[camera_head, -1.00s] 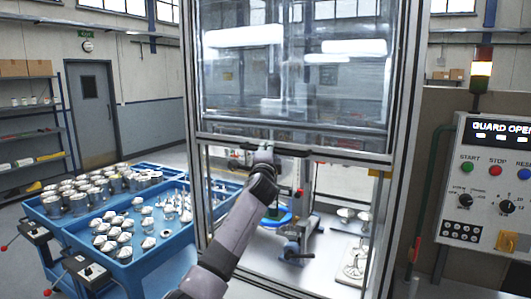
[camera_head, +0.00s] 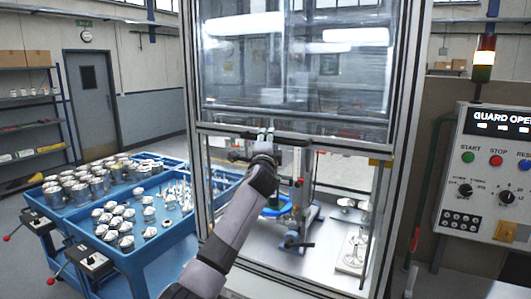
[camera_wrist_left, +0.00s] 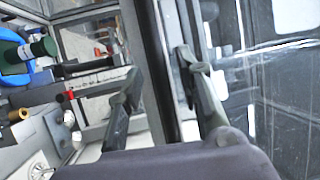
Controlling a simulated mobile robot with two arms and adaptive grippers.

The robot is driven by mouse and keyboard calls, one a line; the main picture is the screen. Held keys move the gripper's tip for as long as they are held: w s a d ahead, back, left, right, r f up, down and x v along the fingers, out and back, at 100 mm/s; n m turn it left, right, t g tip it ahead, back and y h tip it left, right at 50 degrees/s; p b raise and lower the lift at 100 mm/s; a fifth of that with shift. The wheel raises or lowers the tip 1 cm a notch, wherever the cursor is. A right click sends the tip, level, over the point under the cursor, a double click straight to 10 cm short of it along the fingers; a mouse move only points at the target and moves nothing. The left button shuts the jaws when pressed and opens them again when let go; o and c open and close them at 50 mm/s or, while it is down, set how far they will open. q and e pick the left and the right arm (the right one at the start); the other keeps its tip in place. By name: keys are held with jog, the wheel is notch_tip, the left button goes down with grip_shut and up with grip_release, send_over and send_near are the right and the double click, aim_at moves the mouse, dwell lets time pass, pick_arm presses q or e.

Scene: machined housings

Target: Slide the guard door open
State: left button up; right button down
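The guard door (camera_head: 340,92) is a clear panel in a metal frame, raised in the upper part of the machine enclosure. Its bottom rail (camera_head: 330,146) crosses the enclosure, with an opening below it. My left gripper (camera_head: 266,133) is in front of the rail, left of its middle. In the left wrist view my left gripper (camera_wrist_left: 160,68) has its two fingers spread apart. The rail shows between and beyond them, and I see no firm contact. The door panel (camera_wrist_left: 285,60) fills the right of that view. My right gripper is not in view.
The control panel (camera_head: 490,170) on the right reads GUARD OPEN. Inside the enclosure are a fixture with a blue part (camera_head: 278,206) and metal parts on a pale plate (camera_head: 340,262). Blue carts (camera_head: 150,272) carrying many metal parts stand on the left.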

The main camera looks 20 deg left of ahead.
pick_arm(q)
jog(key=v, duration=1.1)
